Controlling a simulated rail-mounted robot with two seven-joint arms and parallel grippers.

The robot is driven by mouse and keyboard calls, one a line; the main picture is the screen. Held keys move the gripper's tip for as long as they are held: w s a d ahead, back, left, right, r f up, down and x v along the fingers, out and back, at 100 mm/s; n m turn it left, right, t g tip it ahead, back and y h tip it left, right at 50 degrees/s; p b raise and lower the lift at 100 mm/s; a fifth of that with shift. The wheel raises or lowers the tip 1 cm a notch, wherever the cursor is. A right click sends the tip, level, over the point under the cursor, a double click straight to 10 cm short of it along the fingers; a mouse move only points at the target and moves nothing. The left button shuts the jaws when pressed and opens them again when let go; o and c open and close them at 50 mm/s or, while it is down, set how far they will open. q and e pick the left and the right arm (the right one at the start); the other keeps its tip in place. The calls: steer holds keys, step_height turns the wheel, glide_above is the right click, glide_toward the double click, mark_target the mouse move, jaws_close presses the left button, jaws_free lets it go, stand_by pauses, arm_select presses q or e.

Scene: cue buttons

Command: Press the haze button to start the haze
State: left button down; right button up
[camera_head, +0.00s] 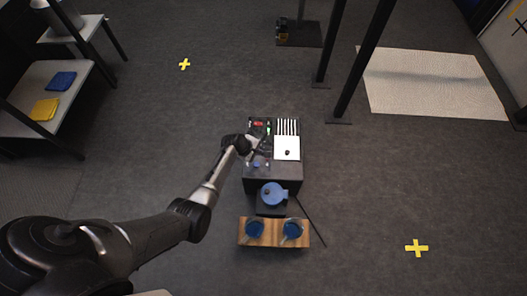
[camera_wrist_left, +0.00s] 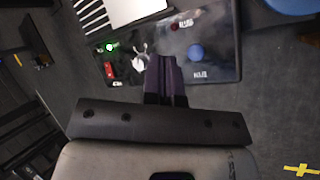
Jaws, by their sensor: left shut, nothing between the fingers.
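A dark button panel (camera_wrist_left: 225,62) shows in the left wrist view, on top of a black case (camera_head: 262,182) in the head view. It carries a round blue button (camera_wrist_left: 195,53), a small dark red button (camera_wrist_left: 175,27), a green lit button (camera_wrist_left: 112,47) and a red button (camera_wrist_left: 109,68). White labels sit by the buttons, too blurred to read surely, so I cannot tell which is haze. My left gripper (camera_wrist_left: 165,62) is shut and empty over the panel, with the blue button just right of its fingertips. Contact cannot be told. My right gripper is out of view.
A white sheet (camera_head: 287,155) lies beside the panel. A blue round object (camera_head: 274,193) and a wooden board (camera_head: 270,243) with two blue items stand nearer me. Black posts (camera_head: 365,55) rise beyond. A shelf (camera_head: 45,75) with blue and yellow cloths stands left.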

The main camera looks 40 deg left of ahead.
arm_select(q)
steer(key=n, duration=0.2)
steer(key=n+b, duration=0.3)
steer(key=b, duration=0.5)
glide_above(258, 165)
steer(key=shift+t, duration=0.4)
step_height(258, 165, down, 7)
steer(key=shift+a+r, duration=0.1)
steer(key=shift+s+f+b, duration=0.1)
steer(key=shift+f+b, duration=0.25)
steer(key=shift+f, duration=0.55)
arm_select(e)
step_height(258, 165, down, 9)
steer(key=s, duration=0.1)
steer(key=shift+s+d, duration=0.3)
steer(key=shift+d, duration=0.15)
arm_select(q)
steer(key=shift+f, duration=0.15)
steer(key=shift+f, duration=0.3)
